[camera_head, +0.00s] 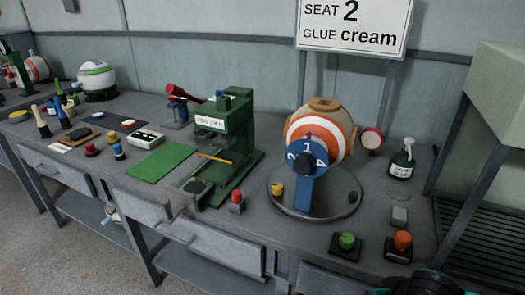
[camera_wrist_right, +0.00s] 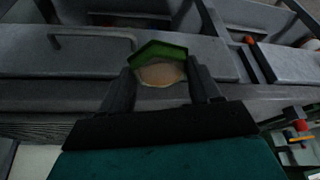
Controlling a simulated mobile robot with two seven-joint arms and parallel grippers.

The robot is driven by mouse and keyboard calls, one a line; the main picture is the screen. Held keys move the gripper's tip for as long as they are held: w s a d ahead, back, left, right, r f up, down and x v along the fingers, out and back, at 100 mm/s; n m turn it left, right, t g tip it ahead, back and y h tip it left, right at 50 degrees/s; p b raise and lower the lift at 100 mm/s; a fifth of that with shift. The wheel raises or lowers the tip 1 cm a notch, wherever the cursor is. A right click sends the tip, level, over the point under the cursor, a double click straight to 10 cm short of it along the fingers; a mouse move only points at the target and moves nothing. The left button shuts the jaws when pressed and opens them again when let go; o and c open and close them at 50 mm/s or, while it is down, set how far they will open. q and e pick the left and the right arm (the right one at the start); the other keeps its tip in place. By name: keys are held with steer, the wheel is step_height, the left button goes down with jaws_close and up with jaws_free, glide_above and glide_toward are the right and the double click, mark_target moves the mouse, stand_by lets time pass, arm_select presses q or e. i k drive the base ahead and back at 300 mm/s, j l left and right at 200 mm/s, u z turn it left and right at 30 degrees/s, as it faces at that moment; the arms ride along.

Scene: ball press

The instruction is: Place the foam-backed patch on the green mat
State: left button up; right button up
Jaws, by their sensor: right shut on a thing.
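The green mat (camera_head: 156,160) lies flat and bare on the bench, left of the green press (camera_head: 225,140) in the head view. My right gripper (camera_wrist_right: 162,72) is shut on the foam-backed patch (camera_wrist_right: 162,74), which shows a green angular edge and a tan face between the fingers in the right wrist view. In the head view only a dark and teal part of my right arm shows at the bottom right edge, far from the mat; the patch is out of that view. My left gripper is in neither view.
A striped ball (camera_head: 325,128) sits on a round turntable (camera_head: 335,203) with a blue numbered holder. A red-topped button (camera_head: 237,203) stands before the press. Green (camera_head: 346,242) and orange (camera_head: 402,243) buttons stand front right. Several small tools and a black-and-white box (camera_head: 146,138) lie around the mat.

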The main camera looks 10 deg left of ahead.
mark_target(152, 162)
steer(key=i+j+u, duration=0.1)
steer(key=j+u, duration=0.25)
steer(key=i+j+u, duration=0.15)
steer(key=j+u, duration=0.25)
steer(key=i+j+u, duration=0.2)
steer(key=u, duration=0.15)
steer(key=i+j+u, duration=0.2)
steer(key=j+u, duration=0.2)
steer(key=i+j+z, duration=0.5)
steer(key=z, duration=0.25)
